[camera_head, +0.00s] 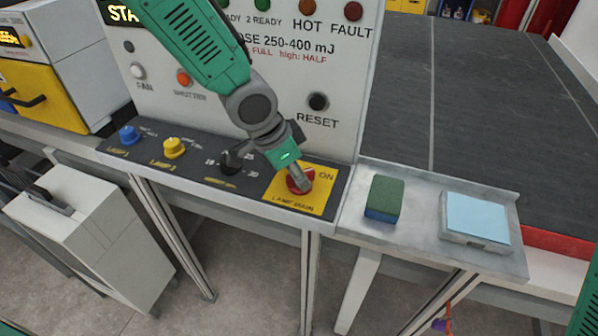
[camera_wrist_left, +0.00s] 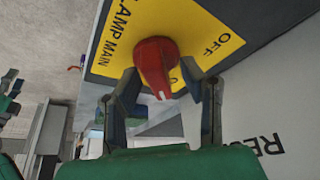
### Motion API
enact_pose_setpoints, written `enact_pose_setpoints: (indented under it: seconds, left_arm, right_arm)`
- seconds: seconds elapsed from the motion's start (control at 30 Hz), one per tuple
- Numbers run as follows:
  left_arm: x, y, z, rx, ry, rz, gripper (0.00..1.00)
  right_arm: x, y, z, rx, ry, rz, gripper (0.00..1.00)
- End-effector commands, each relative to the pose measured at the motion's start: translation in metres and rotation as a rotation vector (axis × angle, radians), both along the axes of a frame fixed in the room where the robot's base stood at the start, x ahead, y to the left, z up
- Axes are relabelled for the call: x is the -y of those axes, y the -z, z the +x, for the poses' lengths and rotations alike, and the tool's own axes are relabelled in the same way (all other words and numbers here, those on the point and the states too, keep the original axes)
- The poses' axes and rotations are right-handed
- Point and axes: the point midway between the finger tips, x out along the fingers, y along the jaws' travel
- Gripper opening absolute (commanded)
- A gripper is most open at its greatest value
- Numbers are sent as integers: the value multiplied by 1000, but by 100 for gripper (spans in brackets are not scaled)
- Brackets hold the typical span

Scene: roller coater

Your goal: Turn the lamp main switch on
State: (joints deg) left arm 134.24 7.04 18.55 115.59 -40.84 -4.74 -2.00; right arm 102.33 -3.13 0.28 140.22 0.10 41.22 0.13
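The lamp main switch is a red rotary knob (camera_head: 300,180) on a yellow plate (camera_head: 318,205) marked ON and LAMP MAIN, at the right end of the dark panel. My left gripper (camera_head: 305,186) reaches down onto it from above. In the left wrist view the fingers (camera_wrist_left: 160,85) stand apart on both sides of the red knob (camera_wrist_left: 155,62), very close to it; firm contact cannot be made out. The knob's white mark faces the bottom of that picture, by the partly hidden ON label. OFF shows at upper right.
The panel also carries a black knob (camera_head: 231,164), a yellow knob (camera_head: 174,148) and a blue knob (camera_head: 128,135). A RESET button (camera_head: 318,101) is on the upright face behind. A green-blue sponge (camera_head: 384,198) and a light-blue pad (camera_head: 477,218) lie on the right ledge.

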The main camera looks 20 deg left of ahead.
Motion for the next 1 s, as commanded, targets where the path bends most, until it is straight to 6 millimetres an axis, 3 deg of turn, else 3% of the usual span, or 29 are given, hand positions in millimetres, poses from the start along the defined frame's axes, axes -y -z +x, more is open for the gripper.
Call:
enact_pose_setpoints:
  seconds: [0.6,1.0]
  left_arm:
    - [-30,-97,-22,1,-1,-3,36]
    - [-33,-107,-25,-3,0,-1,36]
  right_arm:
    - [0,0,-1,-2,0,0,40]
    - [0,0,0,-3,0,0,40]
